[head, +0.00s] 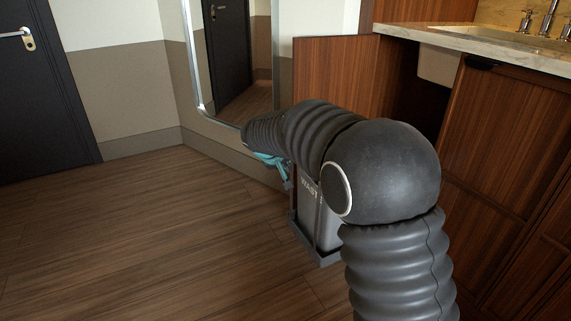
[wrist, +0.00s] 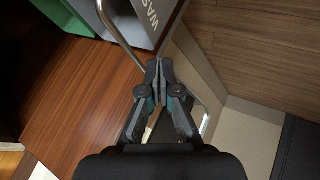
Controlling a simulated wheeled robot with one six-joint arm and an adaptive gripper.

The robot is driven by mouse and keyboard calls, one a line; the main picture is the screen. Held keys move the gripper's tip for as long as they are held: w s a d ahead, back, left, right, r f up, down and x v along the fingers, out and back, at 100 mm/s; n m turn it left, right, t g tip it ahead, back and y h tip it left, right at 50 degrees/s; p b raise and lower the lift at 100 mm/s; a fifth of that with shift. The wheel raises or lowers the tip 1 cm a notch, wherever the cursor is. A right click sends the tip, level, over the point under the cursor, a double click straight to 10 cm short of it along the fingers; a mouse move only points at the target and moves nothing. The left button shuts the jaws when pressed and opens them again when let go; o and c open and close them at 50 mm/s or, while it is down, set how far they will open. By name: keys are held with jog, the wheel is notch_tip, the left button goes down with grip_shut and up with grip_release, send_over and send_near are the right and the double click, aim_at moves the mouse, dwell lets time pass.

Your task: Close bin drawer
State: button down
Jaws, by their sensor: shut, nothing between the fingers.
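The bin drawer stands pulled out from the cabinet in the head view, with its grey base frame (head: 326,260) low over the floor. A grey waste bin (head: 325,230) with white lettering sits in it, partly hidden by my arm. In the wrist view the grey bin (wrist: 150,22) and a green bin (wrist: 70,14) show at the top left, with a bent metal bar (wrist: 119,35) beside them. My gripper (wrist: 160,68) is shut and empty, with its tips close to the bar's end; contact cannot be told. In the head view my gripper (head: 275,165) is partly hidden by my arm.
A wood panel (head: 330,75) stands left of the dark cabinet opening. The sink counter (head: 470,45) and wooden cabinet fronts (head: 500,150) are at the right. A mirror (head: 238,50) stands against the wall behind my gripper. The floor (head: 130,230) at the left is clear.

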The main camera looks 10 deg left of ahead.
jog(key=w+d+f, duration=0.4)
jog(key=w, duration=0.2)
jog(key=shift+d, duration=0.2)
dwell(0.4)
